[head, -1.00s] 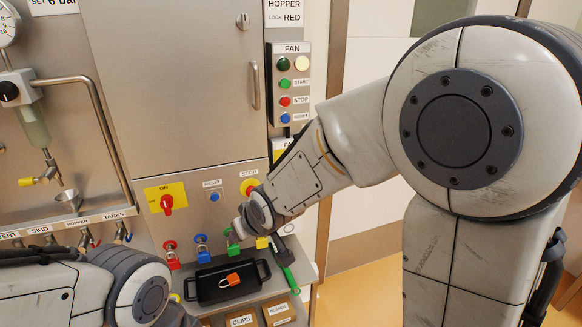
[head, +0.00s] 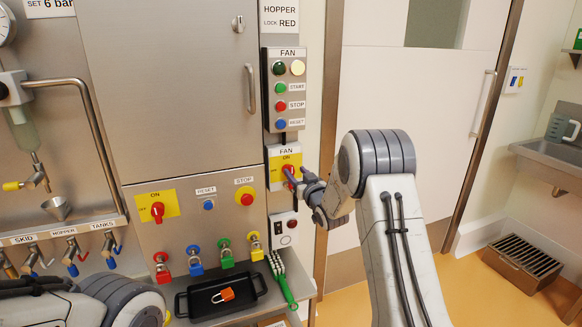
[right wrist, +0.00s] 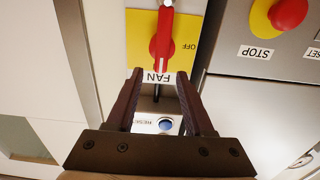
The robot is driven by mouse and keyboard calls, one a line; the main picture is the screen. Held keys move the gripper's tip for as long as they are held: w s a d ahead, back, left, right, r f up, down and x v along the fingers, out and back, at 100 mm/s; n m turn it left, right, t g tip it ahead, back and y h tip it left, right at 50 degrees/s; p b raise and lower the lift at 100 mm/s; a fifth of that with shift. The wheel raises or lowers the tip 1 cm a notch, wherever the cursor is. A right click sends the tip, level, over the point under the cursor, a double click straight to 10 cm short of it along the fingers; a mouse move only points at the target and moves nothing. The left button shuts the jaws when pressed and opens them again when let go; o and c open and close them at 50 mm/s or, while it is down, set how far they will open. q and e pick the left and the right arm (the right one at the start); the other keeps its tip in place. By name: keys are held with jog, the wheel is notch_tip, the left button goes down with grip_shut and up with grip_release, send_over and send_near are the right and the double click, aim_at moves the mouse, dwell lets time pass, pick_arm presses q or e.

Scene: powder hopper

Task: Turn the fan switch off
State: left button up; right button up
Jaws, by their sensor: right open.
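The fan switch is a red handle on a yellow plate (head: 275,163) under a FAN label, right of the steel cabinet. In the right wrist view its red handle (right wrist: 161,42) stands upright in the picture, with OFF on the plate to its right. My right gripper (head: 291,178) is at the switch in the head view and partly hides the handle. In the right wrist view my right gripper (right wrist: 158,78) is open, its fingertips at the FAN label edge, with nothing between them. My left gripper is out of view; only part of my left arm shows.
Above is a fan box (head: 285,89) with lamps and buttons. Left are another red switch (head: 157,210) and a red stop button (head: 246,198). Several coloured padlocks hang below, over a black tray (head: 190,304) holding an orange padlock (head: 227,294). A green-handled brush (head: 282,285) lies beside it.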

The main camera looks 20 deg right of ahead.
aim_at(292, 168)
jog(key=shift+w+a, duration=0.1)
jog(key=shift+w, duration=2.2)
grip_shut()
